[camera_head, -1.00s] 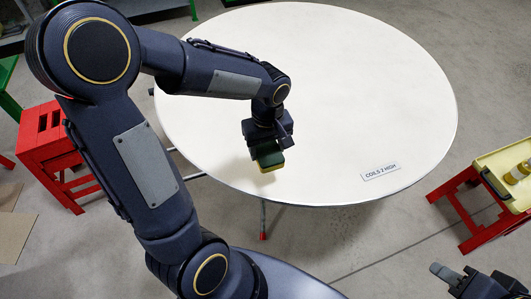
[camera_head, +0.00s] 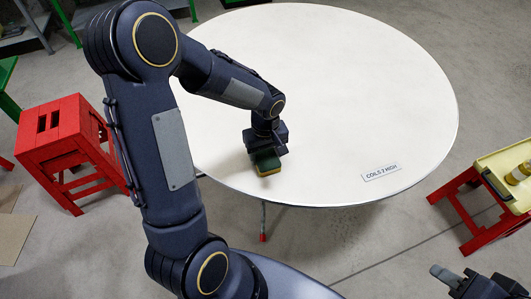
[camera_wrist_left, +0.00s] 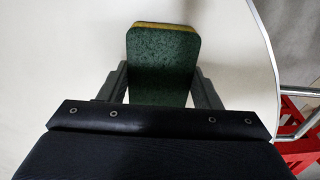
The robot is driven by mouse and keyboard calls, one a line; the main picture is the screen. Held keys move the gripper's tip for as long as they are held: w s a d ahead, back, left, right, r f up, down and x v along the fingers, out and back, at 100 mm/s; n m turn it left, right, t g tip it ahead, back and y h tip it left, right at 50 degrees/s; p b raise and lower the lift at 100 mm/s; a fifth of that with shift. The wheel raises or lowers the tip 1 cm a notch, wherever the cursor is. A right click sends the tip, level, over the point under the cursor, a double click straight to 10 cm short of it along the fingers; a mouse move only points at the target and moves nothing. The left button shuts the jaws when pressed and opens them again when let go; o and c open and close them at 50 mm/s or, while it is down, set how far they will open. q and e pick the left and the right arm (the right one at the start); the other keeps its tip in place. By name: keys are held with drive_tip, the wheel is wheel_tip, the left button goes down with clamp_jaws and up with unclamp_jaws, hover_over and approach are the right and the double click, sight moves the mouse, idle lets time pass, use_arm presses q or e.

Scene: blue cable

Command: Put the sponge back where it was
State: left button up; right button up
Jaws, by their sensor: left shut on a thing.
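The sponge (camera_head: 267,164) is green on top with a yellow layer below. It is at the near left part of the round white table (camera_head: 340,90), at or just above the surface; I cannot tell if it touches. My left gripper (camera_head: 266,151) is shut on it from above. In the left wrist view the sponge (camera_wrist_left: 163,65) sits between the two fingers, its green face towards the camera and a yellow edge at its far end. My right gripper (camera_head: 446,276) shows only in part at the lower right; its jaw state is unclear.
A label reading "COILS 7 HIGH" (camera_head: 381,172) lies near the table's front right edge. A red stool (camera_head: 62,140) stands left of the table. Another red stool with a yellow tray (camera_head: 510,165) stands at the right. The rest of the tabletop is clear.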

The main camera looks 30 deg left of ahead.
sight(266, 155)
use_arm(q)
drive_tip(key=o, duration=0.9)
drive_tip(key=shift+f, duration=0.1)
drive_tip(key=shift+r+p, duration=0.3)
drive_tip(key=shift+p, duration=0.05)
wheel_tip(266, 155, up, 10)
drive_tip(key=r+p, duration=0.1)
drive_tip(key=s+d+r+m+t+h, duration=0.1)
drive_tip(key=s+r+m+t, duration=0.1)
drive_tip(key=s, duration=0.3)
drive_tip(key=s+d+r+m+t+h, duration=0.1)
drive_tip(key=s+m, duration=0.2)
drive_tip(key=s, duration=0.3)
drive_tip(key=s+d+r+m+t+h, duration=0.1)
drive_tip(key=s+d+r+m+t, duration=0.1)
drive_tip(key=s, duration=0.4)
drive_tip(key=shift+d+r+m+t+h, duration=0.1)
drive_tip(key=shift+r+m+t+h, duration=0.25)
drive_tip(key=shift+m, duration=0.35)
